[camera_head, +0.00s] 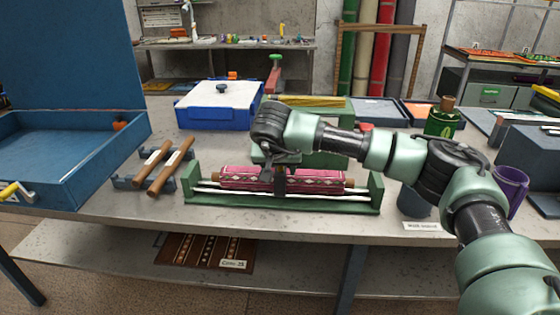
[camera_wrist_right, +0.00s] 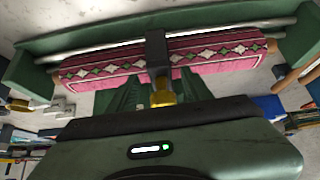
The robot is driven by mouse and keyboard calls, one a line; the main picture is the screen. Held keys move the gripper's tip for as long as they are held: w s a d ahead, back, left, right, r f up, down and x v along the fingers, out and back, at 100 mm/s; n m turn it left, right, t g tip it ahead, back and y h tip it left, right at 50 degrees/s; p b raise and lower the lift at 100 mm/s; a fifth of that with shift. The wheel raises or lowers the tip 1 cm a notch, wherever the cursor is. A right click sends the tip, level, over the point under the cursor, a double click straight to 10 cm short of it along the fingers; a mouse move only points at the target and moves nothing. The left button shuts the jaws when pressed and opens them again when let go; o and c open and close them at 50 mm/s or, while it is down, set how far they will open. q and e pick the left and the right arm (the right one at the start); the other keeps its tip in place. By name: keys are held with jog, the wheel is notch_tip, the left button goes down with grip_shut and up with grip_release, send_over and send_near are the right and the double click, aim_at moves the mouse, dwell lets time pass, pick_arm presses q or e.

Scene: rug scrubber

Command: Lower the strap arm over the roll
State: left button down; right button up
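The pink patterned roll (camera_head: 237,179) lies in a green cradle (camera_head: 374,194) on the bench, and it also shows in the right wrist view (camera_wrist_right: 205,56). The dark strap arm (camera_head: 280,183) crosses the middle of the roll. In the right wrist view the strap arm (camera_wrist_right: 156,50) runs across the roll and has a yellow knob (camera_wrist_right: 162,92) at its near end. I cannot tell whether it presses on the roll. My right gripper (camera_head: 280,162) is just above and behind the roll, close to the strap arm. My left gripper is out of view.
Two brown wooden rods (camera_head: 164,172) lie on blue holders left of the cradle. A large open blue case (camera_head: 55,160) stands further left. A blue and white box (camera_head: 218,106) stands behind. A blue-grey cup (camera_head: 414,203) and a purple mug (camera_head: 511,188) are at the right.

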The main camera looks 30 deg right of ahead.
jog(key=shift+w+d+r, duration=0.1)
jog(key=shift+w+r, duration=0.05)
jog(key=shift+r, duration=0.2)
jog(key=v, duration=0.7)
jog(key=shift+s+r+b, duration=0.25)
jog(key=shift+b, duration=0.2)
jog(key=shift+a, duration=0.2)
